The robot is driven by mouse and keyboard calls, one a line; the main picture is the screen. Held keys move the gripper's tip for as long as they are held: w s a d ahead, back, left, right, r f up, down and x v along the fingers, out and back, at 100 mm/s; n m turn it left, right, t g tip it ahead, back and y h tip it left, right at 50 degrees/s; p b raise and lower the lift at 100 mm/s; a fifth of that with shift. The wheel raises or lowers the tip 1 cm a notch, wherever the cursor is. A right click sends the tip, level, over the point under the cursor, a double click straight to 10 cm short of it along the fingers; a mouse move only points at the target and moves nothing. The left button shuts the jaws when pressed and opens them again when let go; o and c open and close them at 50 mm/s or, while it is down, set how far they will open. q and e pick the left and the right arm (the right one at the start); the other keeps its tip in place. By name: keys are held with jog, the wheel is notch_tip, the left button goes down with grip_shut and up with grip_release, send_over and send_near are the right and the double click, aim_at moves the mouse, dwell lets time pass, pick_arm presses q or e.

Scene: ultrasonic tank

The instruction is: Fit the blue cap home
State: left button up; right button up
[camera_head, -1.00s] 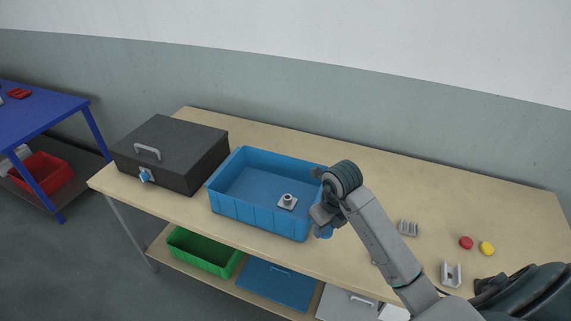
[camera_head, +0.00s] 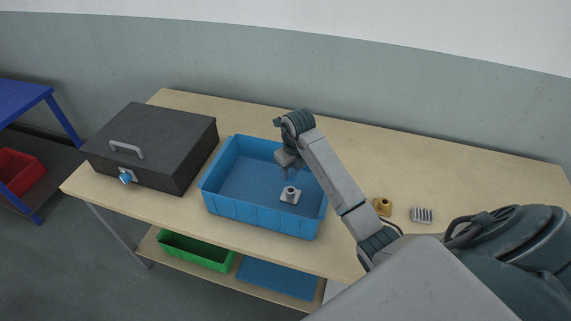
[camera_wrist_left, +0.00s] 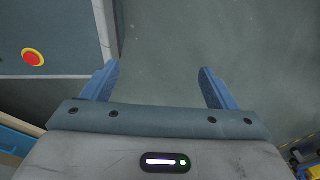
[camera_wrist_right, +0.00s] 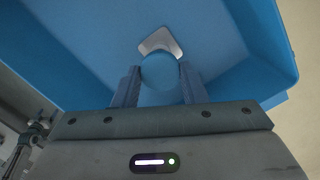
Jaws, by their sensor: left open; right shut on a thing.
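The blue cap (camera_wrist_right: 160,80) shows as a round blue disc between the fingers of my right gripper (camera_wrist_right: 160,70), which is shut on it. In the head view my right gripper (camera_head: 290,172) is above the inside of the blue bin (camera_head: 255,220). A grey fitting (camera_head: 290,195) with a square base and a short round neck stands on the bin floor. In the right wrist view the cap hides most of the fitting (camera_wrist_right: 161,40); only its pale base shows. The cap appears apart from the neck. My left gripper (camera_wrist_left: 158,70) is open and empty over the floor.
A dark grey case (camera_head: 150,145) with a blue-knobbed latch stands left of the bin. A brass-coloured part (camera_head: 382,206) and a grey ribbed block (camera_head: 422,215) lie on the table (camera_head: 430,170) to the right. The bin walls surround the fitting.

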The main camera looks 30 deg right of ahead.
aim_at(291, 190)
jog(key=shift+s+f+b, duration=0.4)
jog(key=shift+f+b, duration=0.25)
jog(key=shift+f, duration=0.1)
jog(key=f+b, duration=0.3)
jog(key=f, duration=0.1)
jog(key=shift+w+f, duration=0.15)
jog(key=shift+w, duration=0.05)
jog(key=shift+f, duration=0.1)
pick_arm(q)
jog(key=s+f, duration=0.1)
jog(key=f, duration=0.1)
jog(key=s+f, duration=0.2)
jog(key=shift+s+f, duration=0.25)
jog(key=shift+s, duration=0.05)
jog(key=shift+w+f, duration=0.1)
jog(key=shift+w, duration=0.1)
pick_arm(e)
jog(key=shift+f, duration=0.15)
jog(key=shift+f, duration=0.2)
pick_arm(q)
jog(key=shift+w+f, duration=0.15)
jog(key=shift+w, duration=0.15)
jog(key=shift+s+f+b, duration=0.15)
jog(key=shift+f+b, duration=0.2)
jog(key=shift+b, duration=0.25)
pick_arm(e)
jog(key=shift+f, duration=0.55)
